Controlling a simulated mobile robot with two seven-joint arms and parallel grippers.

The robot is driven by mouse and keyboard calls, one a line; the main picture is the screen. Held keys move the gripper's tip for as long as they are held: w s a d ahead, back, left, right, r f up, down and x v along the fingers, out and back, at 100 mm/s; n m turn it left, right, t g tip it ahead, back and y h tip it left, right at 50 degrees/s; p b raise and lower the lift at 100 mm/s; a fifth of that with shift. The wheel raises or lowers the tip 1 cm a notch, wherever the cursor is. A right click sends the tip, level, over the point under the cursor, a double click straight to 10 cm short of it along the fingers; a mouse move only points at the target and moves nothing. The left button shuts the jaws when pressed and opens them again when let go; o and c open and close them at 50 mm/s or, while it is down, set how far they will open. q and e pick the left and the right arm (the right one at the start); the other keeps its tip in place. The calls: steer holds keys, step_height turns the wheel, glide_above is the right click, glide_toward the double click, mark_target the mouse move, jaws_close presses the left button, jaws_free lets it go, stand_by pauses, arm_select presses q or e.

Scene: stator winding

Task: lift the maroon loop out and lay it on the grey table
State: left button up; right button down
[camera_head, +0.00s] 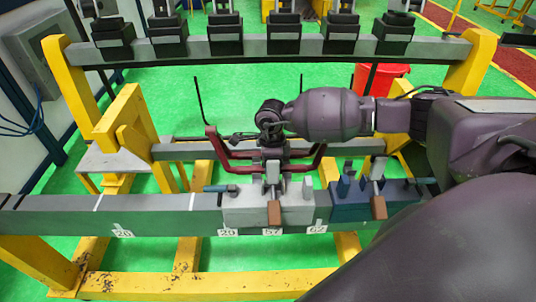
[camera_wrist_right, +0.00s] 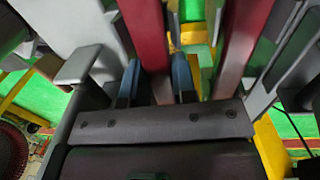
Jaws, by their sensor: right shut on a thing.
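The maroon loop (camera_head: 225,160) is in the middle of the head view, just behind the grey clamp block (camera_head: 247,208) on the long rail. Its left and right ends turn upward, and its middle is hidden by my right gripper. My right gripper (camera_head: 271,150) comes in from the right and points down at the loop's middle. In the right wrist view, its blue-tipped fingers (camera_wrist_right: 158,82) are shut on a maroon bar of the loop (camera_wrist_right: 147,35). A small grey table (camera_head: 103,160) stands left of the loop. My left gripper is out of view.
A blue clamp block (camera_head: 350,212) sits right of the grey one, with upright levers on both. A rear beam (camera_head: 165,48) carries several dark clamps between yellow posts. A red bucket (camera_head: 382,73) stands behind. A yellow frame (camera_head: 125,120) rises beside the small table.

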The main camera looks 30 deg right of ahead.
steer(key=shift+r+p, duration=0.65)
steer(key=shift+r, duration=1.1)
steer(key=shift+r+p, duration=0.15)
steer(key=shift+p, duration=0.15)
steer(key=shift+r, duration=0.35)
steer(key=shift+r, duration=0.1)
